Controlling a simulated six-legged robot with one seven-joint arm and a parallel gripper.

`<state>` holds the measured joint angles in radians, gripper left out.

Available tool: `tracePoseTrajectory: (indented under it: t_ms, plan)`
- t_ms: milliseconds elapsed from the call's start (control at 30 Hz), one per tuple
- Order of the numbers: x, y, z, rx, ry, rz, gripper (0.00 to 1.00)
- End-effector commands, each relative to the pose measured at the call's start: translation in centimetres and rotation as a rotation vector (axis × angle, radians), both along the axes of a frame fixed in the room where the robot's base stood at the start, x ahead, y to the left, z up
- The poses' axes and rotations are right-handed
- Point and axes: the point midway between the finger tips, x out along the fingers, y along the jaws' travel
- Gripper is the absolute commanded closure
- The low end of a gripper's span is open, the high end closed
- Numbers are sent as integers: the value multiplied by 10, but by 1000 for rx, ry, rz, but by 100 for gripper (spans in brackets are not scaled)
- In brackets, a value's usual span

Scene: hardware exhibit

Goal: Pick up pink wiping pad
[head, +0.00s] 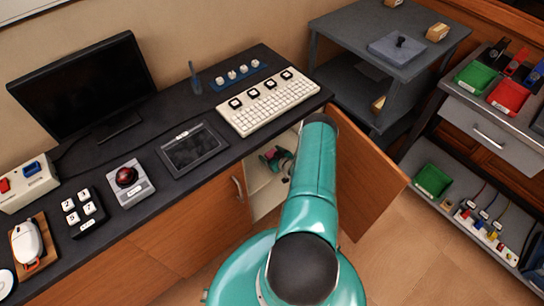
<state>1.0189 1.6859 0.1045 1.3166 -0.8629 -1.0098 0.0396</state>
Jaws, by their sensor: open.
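I cannot make out the pink wiping pad for certain. A small reddish-pink thing (269,156) lies inside the open cabinet (262,192) under the dark counter, beside a small green thing (284,152). Both are too small to identify. My teal arm rises in front of the cabinet and hides its right part. I cannot make out my gripper; the end of my arm is hidden behind its nearer links.
The open cabinet door (362,178) stands out to the right of my arm. The counter (140,165) holds a monitor (85,82), a white keyboard (268,103) and several devices. A grey shelf unit (345,28) and a bin rack (500,115) stand right. Floor (400,250) is clear.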

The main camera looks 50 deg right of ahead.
Motion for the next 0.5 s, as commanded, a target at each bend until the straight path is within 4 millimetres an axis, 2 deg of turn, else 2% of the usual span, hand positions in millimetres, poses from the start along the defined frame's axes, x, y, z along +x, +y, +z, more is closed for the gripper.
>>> tracePoseTrajectory:
  t_ms: [233, 267, 467, 500]
  plan:
    - [3, -1, -1, 0, 1, 0, 22]
    - [3, -1, -1, 0, 1, 0, 26]
    - [3, -1, -1, 0, 0, 0, 65]
    - [3, -1, -1, 0, 0, 0, 66]
